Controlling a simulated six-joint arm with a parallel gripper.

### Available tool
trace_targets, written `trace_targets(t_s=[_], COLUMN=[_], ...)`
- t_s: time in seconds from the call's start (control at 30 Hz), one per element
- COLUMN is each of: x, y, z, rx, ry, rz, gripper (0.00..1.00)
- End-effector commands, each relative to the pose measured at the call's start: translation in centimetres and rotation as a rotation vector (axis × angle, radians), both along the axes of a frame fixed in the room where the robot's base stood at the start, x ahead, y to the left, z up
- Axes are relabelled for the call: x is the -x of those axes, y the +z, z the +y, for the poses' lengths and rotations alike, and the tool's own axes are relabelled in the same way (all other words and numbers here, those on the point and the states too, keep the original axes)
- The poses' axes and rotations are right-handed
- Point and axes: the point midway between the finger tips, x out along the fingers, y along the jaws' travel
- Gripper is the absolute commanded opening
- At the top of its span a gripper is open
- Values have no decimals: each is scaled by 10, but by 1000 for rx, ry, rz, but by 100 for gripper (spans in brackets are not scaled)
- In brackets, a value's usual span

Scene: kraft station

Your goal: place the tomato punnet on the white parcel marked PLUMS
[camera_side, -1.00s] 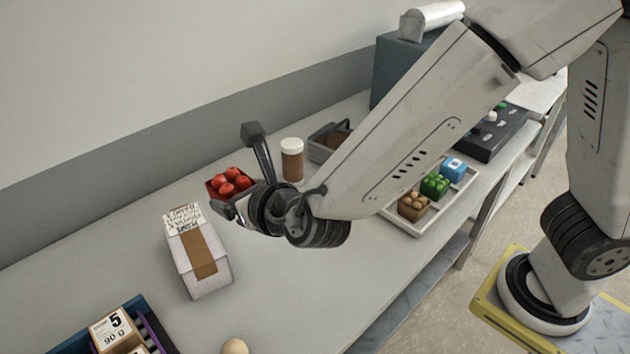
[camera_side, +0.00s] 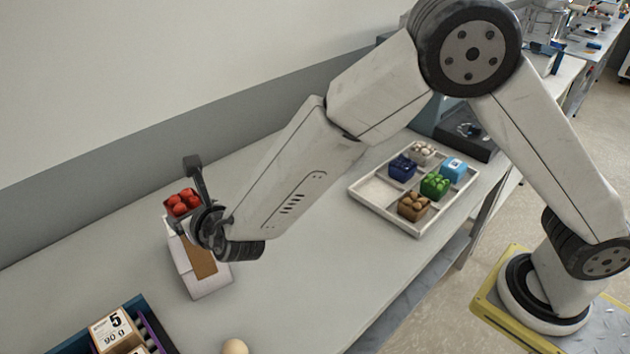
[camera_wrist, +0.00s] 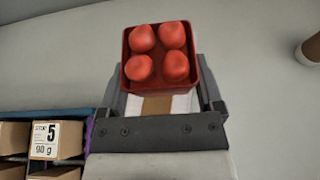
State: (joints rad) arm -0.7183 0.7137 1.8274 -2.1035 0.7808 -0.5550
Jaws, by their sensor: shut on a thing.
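The tomato punnet (camera_side: 182,203), a red tray of red tomatoes, is between the fingers of my gripper (camera_side: 186,218), which is shut on it. In the wrist view the punnet (camera_wrist: 160,83) sits upright between the fingers (camera_wrist: 163,100). The white parcel (camera_side: 206,284) with brown tape lies on the bench below, partly covered by my wrist and the punnet. The punnet is over the parcel's far end, where the handwritten label is now mostly hidden. I cannot tell whether the punnet touches the parcel. A strip of parcel and tape (camera_wrist: 157,106) shows under it in the wrist view.
A blue crate (camera_side: 75,341) with boxes marked 5 is at the front left. A pale round object (camera_side: 235,347) is near the front edge. A white divided tray (camera_side: 384,210) with several small coloured punnets stands at right. A brown jar (camera_wrist: 312,48) is at the wrist view's right edge.

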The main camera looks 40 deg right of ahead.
Motion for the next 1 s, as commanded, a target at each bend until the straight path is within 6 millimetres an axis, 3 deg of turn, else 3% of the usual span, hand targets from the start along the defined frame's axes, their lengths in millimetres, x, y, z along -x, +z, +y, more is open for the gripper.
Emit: trace_targets(t_s=[0.47,0.8,1.0], x=[-9,-12,-12], y=[-12,-42,-46], z=[5,6,6], rx=[0,0,0], ry=[0,-1,1], rz=[0,0,-1], gripper=[23,23,23])
